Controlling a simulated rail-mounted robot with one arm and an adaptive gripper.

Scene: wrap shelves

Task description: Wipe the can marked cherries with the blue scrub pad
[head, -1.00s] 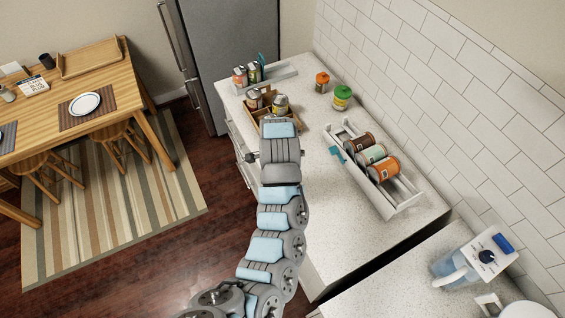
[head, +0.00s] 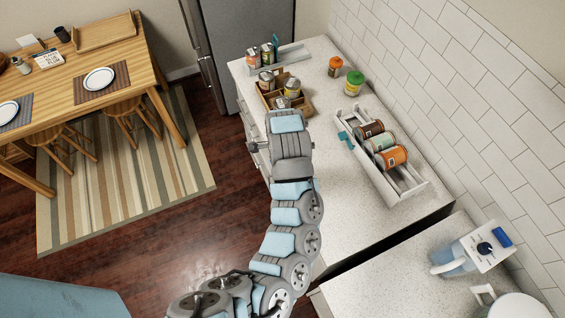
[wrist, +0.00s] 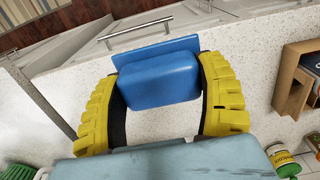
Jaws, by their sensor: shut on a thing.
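The blue scrub pad (wrist: 158,78) is held between the yellow fingers of my gripper (wrist: 160,72) in the wrist view, above the front edge of the counter. In the head view my arm hides the gripper and pad. I cannot read which can is marked cherries. A white rack (head: 408,190) on the counter holds a dark brown can (head: 370,130), a pale green can (head: 380,143) and an orange can (head: 392,156), all on their sides. Cans also stand in a wooden caddy (head: 308,108) and in a grey tray (head: 294,50) farther back.
A jar with an orange lid (head: 335,66) and a jar with a green lid (head: 354,83) stand near the tiled wall. Counter (head: 345,220) between my arm and the rack is clear.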

